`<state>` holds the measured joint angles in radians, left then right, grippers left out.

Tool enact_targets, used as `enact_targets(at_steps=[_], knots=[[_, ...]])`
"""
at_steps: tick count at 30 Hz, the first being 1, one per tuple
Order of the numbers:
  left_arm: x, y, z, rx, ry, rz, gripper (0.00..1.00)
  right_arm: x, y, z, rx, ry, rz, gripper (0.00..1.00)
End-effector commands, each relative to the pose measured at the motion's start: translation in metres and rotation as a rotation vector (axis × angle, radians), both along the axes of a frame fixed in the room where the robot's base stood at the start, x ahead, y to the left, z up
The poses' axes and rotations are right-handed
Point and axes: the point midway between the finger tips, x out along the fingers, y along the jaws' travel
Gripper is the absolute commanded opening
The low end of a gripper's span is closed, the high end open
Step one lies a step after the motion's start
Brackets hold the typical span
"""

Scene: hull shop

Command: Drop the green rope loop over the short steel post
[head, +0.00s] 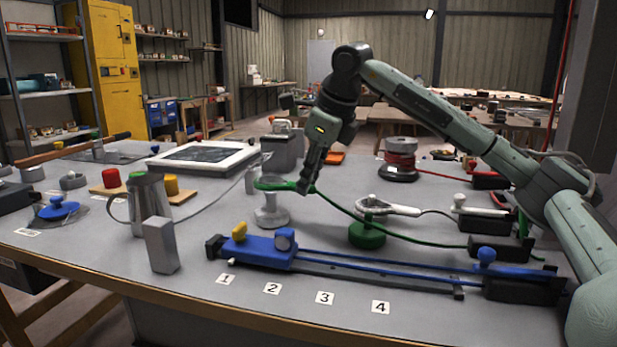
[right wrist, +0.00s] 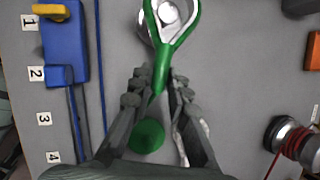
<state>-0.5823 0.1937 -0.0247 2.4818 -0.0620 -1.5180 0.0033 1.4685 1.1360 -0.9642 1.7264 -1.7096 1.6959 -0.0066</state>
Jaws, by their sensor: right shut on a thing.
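The green rope loop (head: 270,183) hangs from my right gripper (head: 305,186), which is shut on its neck. The loop's eye points left, level with the top of the short steel post (head: 271,212), a pale post with a wide round foot. In the right wrist view the green loop (right wrist: 176,60) sticks out beyond my right gripper's fingertips (right wrist: 160,85). The steel post's round top (right wrist: 168,13) shows inside the eye there. I cannot tell whether the loop is just above the post's top or slightly around it. My left gripper is not in view.
The green rope runs right to a black block (head: 498,248). A green knob (head: 367,233) and a white loop (head: 388,207) lie right of the post. A blue slider (head: 262,253) on a rail is in front. A metal jug (head: 150,203) and grey block (head: 160,246) stand left.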

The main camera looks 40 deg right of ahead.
Motion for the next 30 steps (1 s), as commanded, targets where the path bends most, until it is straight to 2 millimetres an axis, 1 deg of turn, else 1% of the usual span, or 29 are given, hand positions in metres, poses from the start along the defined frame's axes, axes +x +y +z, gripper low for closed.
enact_targets(at_steps=[11, 22, 30], knots=[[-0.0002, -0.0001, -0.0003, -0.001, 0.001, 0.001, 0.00, 0.0000, -0.0001, 0.0004, 0.000, -0.001, 0.000, 0.00], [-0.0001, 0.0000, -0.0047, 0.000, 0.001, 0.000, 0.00, 0.0001, -0.0002, -0.0081, 0.000, -0.002, 0.000, 0.00], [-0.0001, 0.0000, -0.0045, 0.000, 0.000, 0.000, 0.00, 0.0002, -0.0002, -0.0087, 0.000, -0.002, 0.000, 0.00]])
